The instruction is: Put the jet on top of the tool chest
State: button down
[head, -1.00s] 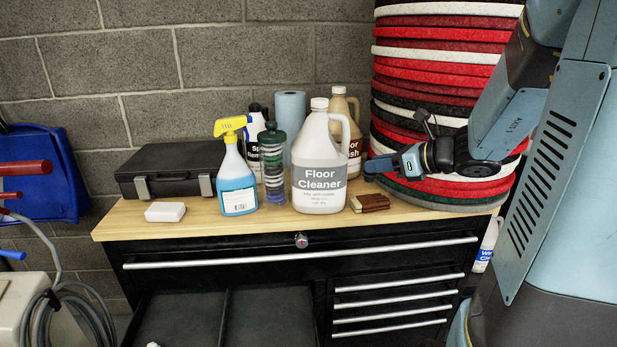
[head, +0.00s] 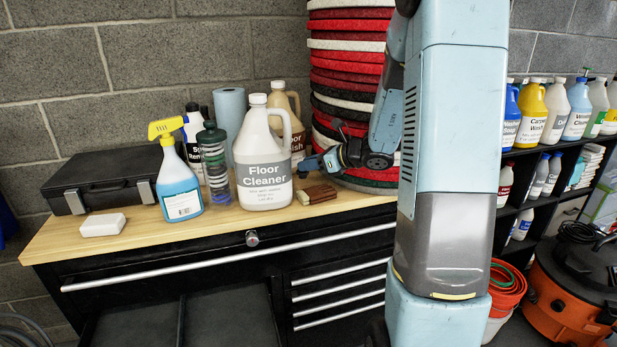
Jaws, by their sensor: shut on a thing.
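The tool chest (head: 130,228) is black with a light wooden top and stands against the block wall. My gripper (head: 308,166) is over the back right part of the wooden top, just above a brown folded item (head: 316,194) and in front of the pad stack. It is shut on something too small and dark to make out. I cannot make out a jet anywhere in view, nor tell whether the held thing is it.
A floor cleaner jug (head: 264,158), a spray bottle (head: 178,178), a white block (head: 103,224) and a black case (head: 105,180) stand on the top. A stack of red, white and black pads (head: 348,75) rises behind my arm.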

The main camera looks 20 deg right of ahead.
jog(key=shift+w+f, duration=0.85)
jog(key=shift+f, duration=1.6)
jog(key=shift+f, duration=0.15)
jog(key=c, duration=0.9)
grip_release()
